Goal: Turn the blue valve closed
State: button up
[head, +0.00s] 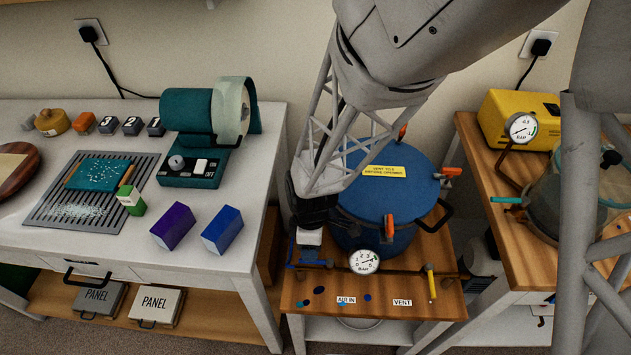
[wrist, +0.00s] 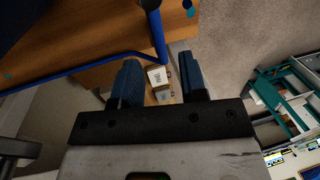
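The blue pressure pot (head: 390,190) stands on a wooden stand, with a gauge (head: 364,261) at its front. My gripper (head: 308,260) points down at the stand's front left, behind the AIR IN label (head: 346,300). It hides most of what is there. In the wrist view its two blue fingers (wrist: 160,78) are apart with nothing clamped between them. A blue bar (wrist: 156,35), which looks like the valve's lever, comes down toward the gap between the fingertips. A thin blue line, perhaps a hose, meets its lower end. I cannot tell whether a finger touches the bar.
A yellow lever (head: 430,284) stands by the VENT label (head: 402,302). Orange clamps (head: 390,226) ring the pot. A white bench (head: 100,250) with boxes is at left, and a wooden bench (head: 540,260) with a yellow machine (head: 515,110) at right. A small labelled box (wrist: 157,78) shows below the fingers.

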jog(key=shift+s+f, duration=0.2)
jog(key=shift+f, duration=0.7)
jog(key=shift+s+f, duration=0.15)
jog(key=shift+f, duration=0.75)
grip_shut()
